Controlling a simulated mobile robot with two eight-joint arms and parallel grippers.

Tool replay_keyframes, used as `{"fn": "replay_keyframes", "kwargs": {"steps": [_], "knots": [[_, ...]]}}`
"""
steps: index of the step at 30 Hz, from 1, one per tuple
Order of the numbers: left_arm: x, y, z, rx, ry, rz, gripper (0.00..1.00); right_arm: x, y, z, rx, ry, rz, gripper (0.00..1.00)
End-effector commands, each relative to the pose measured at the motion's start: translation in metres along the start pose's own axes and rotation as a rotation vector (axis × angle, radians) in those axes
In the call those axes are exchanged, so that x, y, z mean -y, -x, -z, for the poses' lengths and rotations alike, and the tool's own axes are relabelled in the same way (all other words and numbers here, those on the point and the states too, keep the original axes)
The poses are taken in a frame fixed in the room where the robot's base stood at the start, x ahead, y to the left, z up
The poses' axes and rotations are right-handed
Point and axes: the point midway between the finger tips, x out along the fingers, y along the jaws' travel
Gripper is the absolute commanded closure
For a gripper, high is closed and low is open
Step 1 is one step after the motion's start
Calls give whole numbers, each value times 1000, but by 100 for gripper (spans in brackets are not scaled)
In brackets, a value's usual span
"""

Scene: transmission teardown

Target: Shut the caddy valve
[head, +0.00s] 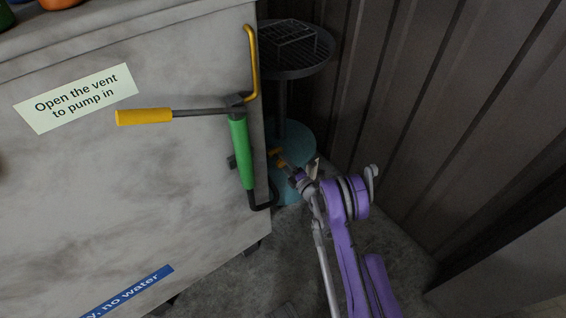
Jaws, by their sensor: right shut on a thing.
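The caddy stands in the corner behind the cabinet edge, with a round dark grated pan (310,65) on a post above a teal body (292,139). Its small yellow valve handle (275,152) shows low on the teal body, just past the cabinet's edge. My right gripper (287,164) reaches in from the lower right and is shut at this handle. The fingertips are small and partly hidden, so the exact grip and the valve's angle are hard to see. My left gripper is not in view.
A green hand pump (241,150) with a yellow-gripped lever (145,116) and yellow spout (252,60) is on the side of the grey cabinet (120,190), close left of my right gripper. A dark ribbed wall (430,110) stands at the right. Bare floor (235,292) shows below.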

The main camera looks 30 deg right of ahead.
Motion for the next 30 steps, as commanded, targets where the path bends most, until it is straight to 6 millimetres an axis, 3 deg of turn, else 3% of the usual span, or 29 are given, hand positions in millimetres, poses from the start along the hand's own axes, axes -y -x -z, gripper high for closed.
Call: {"fn": "replay_keyframes", "kwargs": {"steps": [7,8,12,30], "knots": [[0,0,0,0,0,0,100,-1,-1,0,0,-3,-1,99],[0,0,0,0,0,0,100,-1,-1,0,0,-3,-1,41],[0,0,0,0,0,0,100,0,-1,0,0,-2,-1,16],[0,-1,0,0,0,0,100,0,-2,3,-1,0,0,14]]}}
